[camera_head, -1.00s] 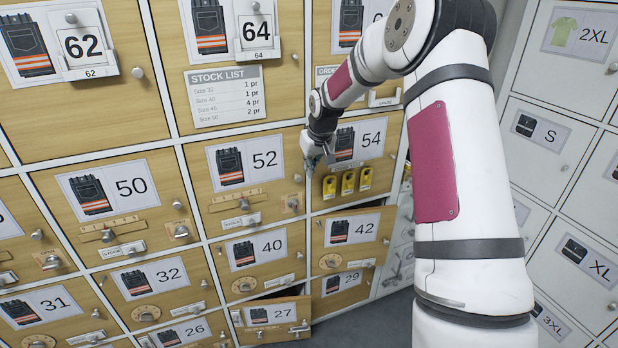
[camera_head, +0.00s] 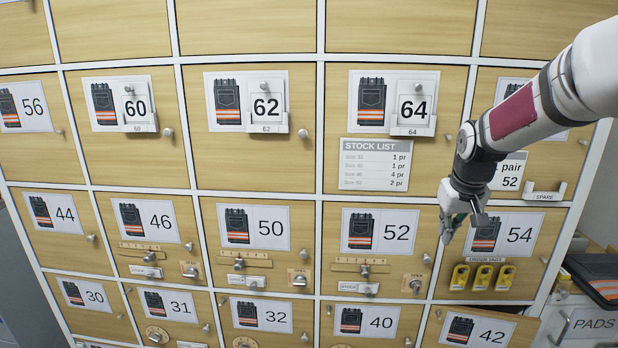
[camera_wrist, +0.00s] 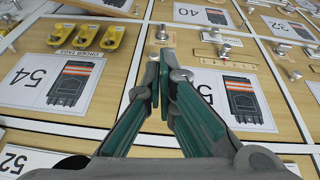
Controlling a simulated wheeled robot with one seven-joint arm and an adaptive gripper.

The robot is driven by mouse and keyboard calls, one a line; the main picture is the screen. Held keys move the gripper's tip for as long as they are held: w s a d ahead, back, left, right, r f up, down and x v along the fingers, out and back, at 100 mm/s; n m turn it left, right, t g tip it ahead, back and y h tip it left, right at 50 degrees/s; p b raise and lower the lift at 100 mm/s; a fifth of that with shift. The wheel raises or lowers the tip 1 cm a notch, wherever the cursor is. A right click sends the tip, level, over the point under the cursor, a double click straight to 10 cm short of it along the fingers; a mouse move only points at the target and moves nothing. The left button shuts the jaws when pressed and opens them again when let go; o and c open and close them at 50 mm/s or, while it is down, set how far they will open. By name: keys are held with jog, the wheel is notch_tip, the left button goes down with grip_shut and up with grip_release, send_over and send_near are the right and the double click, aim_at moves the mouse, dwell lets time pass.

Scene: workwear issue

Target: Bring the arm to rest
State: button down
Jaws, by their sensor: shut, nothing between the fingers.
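My gripper (camera_head: 452,228) hangs at the end of my white and maroon arm, which comes in from the right in the head view. It is in front of the border between locker doors 52 (camera_head: 384,232) and 54 (camera_head: 488,242). In the wrist view its green-padded fingers (camera_wrist: 166,72) are together at the tips with nothing held. Door 54 lies left of the fingers there, and a trouser picture and slider scale lie to their right. I cannot tell whether the fingertips touch a door.
Yellow order tags (camera_head: 483,277) hang on door 54. Small knobs and latches stick out from many doors. Door 42 (camera_head: 478,328) looks tilted, perhaps ajar. A PADS unit (camera_head: 590,325) with folded clothing (camera_head: 598,277) above it stands at the lower right.

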jog(key=s+a+r, duration=0.5)
jog(key=s+r, duration=0.1)
jog(key=s, duration=0.3)
jog(key=s+a+p, duration=0.1)
jog(key=s+a, duration=0.3)
jog(key=s, duration=0.9)
jog(key=s+a+r+p, duration=0.1)
jog(key=s+a, duration=0.2)
jog(key=s, duration=1.1)
jog(key=shift+s+a+y, duration=0.15)
jog(key=shift+a+y, duration=0.2)
jog(key=shift+y, duration=0.05)
jog(key=shift+r, duration=0.1)
